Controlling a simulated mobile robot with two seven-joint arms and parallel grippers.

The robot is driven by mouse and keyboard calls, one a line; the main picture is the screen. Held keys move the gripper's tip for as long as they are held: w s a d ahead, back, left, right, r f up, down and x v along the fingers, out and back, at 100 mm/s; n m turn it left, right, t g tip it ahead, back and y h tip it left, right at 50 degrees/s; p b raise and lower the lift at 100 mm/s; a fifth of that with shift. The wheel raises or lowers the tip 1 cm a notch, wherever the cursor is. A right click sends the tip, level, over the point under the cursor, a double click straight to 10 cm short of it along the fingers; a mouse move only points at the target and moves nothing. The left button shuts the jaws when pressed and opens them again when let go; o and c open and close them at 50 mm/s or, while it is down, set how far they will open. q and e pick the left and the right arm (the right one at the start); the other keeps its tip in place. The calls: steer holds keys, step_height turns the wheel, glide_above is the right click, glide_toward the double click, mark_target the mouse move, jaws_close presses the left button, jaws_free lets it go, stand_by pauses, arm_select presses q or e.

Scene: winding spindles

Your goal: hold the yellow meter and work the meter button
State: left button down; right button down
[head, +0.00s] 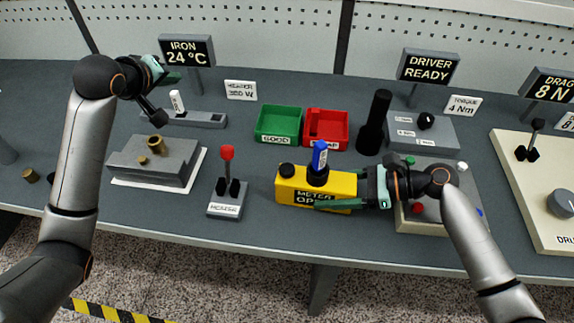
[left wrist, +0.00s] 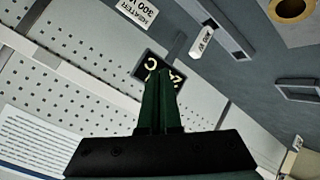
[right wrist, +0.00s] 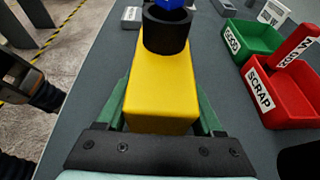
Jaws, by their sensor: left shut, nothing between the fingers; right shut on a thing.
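The yellow meter (head: 343,187) stands on the bench in the head view, with a label on its front reading METER and a partly hidden second word. My right gripper (head: 350,190) is shut on the meter from its right end, one finger along each side. The meter also fills the middle of the right wrist view (right wrist: 160,95). A small black round knob (head: 287,170) sits on its left end; I cannot tell if this is the button. A blue piece (head: 320,154) with a white label stands in a black ring (head: 318,177) on the meter. My left gripper (head: 165,74) is shut and empty, raised by the iron display.
A red-knobbed lever (head: 227,153) stands left of the meter. Green (head: 279,124) and red (head: 326,128) bins are behind it, with a black cylinder (head: 375,120) beside them. A beige box (head: 470,215) with buttons lies right, partly under my right arm. A grey fixture (head: 155,160) is at left.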

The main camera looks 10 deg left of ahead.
arm_select(q)
steer(key=s+d+r+m+g+h, duration=0.1)
steer(key=s+d+m+h, duration=0.2)
steer(key=d, duration=0.5)
steer(key=s+d+r+m+g+h, duration=0.1)
steer(key=s+d+r+m+h, duration=0.1)
steer(key=d, duration=0.6)
steer(key=m+g+h, duration=0.2)
steer(key=m+g, duration=0.1)
steer(key=m, duration=0.1)
glide_above(282, 171)
steer(key=shift+s+d, duration=0.1)
steer(key=shift+s, duration=0.05)
steer(key=shift+f, duration=4.4)
steer(key=shift+f, duration=0.1)
steer(key=shift+f, duration=0.3)
